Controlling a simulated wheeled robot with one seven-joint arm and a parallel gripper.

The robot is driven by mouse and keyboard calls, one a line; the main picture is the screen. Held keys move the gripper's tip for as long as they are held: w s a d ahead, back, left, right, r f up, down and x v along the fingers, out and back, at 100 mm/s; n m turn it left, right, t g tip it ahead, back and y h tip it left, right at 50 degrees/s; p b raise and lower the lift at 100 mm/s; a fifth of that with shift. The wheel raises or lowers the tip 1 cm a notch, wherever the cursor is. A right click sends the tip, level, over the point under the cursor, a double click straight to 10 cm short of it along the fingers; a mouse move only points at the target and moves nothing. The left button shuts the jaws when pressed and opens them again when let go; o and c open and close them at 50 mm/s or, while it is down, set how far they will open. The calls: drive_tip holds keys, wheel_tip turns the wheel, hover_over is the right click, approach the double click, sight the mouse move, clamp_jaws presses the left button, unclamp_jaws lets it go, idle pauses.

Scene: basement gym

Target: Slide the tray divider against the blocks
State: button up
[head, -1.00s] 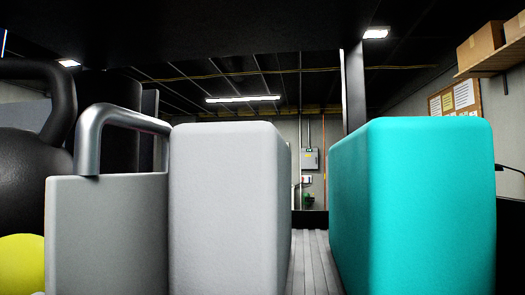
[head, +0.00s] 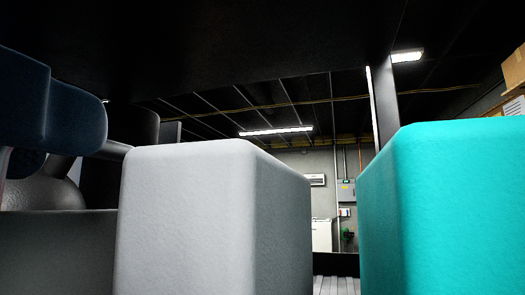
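The grey divider panel (head: 60,250) stands upright at the lower left in the head view, left of a pale grey block (head: 185,220). The right end of its metal handle (head: 113,150) shows beside that block. A teal block (head: 450,210) stands at the right, apart from the grey one. A dark blue rounded part at the upper left looks like my gripper (head: 55,112). It covers most of the handle's area. Its fingertips cannot be made out, so I cannot tell whether it is open, shut or touching the handle.
A dark kettlebell (head: 45,185) is partly hidden behind the divider and the dark blue part. A ribbed grey surface (head: 334,285) shows in the narrow gap between the blocks. A dark overhang (head: 220,40) spans the top, with a dark post (head: 384,95) behind the teal block.

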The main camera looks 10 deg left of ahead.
drive_tip(key=shift+w, duration=0.3)
clamp_jaws()
idle(0.5)
